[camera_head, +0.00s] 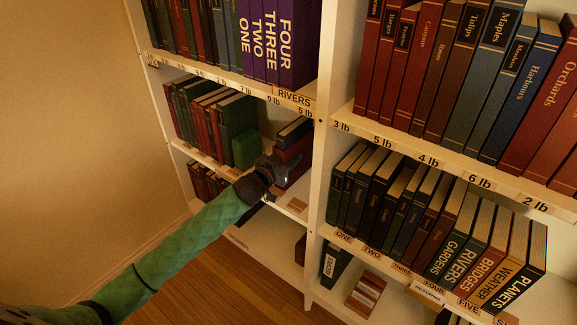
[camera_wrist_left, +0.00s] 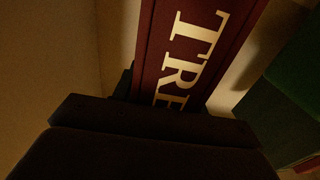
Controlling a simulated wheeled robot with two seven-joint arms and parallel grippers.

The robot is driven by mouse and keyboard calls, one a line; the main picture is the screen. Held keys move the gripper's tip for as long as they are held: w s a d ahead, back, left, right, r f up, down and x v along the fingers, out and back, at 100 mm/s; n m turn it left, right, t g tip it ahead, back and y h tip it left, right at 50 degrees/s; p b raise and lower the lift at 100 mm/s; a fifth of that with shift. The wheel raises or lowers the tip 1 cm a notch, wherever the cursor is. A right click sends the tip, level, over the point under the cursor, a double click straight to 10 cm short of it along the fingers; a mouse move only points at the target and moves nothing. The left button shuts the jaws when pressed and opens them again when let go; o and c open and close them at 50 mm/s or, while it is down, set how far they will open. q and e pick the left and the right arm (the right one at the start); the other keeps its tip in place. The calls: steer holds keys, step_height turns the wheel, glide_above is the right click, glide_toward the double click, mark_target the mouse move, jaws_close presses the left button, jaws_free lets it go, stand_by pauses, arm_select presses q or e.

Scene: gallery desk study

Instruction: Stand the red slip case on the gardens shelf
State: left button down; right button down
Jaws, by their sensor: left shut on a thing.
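My left gripper (camera_head: 276,172) reaches onto the middle shelf of the left bay, at its right end. It is shut on a red case or book (camera_head: 295,154), which stands close to the upright divider. In the left wrist view the red spine (camera_wrist_left: 188,45) shows pale letters that start "TRE", and my dark gripper (camera_wrist_left: 155,135) covers the rest. I cannot tell if its base touches the shelf. I cannot read a gardens label on any shelf edge; the label below my gripper (camera_head: 297,205) is too small to read. My right gripper is out of view.
A green block (camera_head: 246,149) stands left of my gripper, beside a row of books (camera_head: 205,115). The shelf above carries a RIVERS label (camera_head: 294,98). The right bay holds full book rows, including a spine marked GARDENS (camera_head: 446,256). A white divider (camera_head: 319,140) is close on the right.

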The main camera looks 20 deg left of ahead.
arm_select(q)
steer(key=shift+w+f, duration=0.15)
step_height(320, 180, down, 3)
steer(key=shift+r, duration=0.1)
steer(key=shift+f, duration=0.45)
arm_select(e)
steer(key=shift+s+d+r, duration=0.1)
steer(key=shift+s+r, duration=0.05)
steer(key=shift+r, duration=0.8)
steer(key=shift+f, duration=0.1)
arm_select(q)
steer(key=c, duration=0.8)
jaws_free()
steer(key=shift+f, duration=0.15)
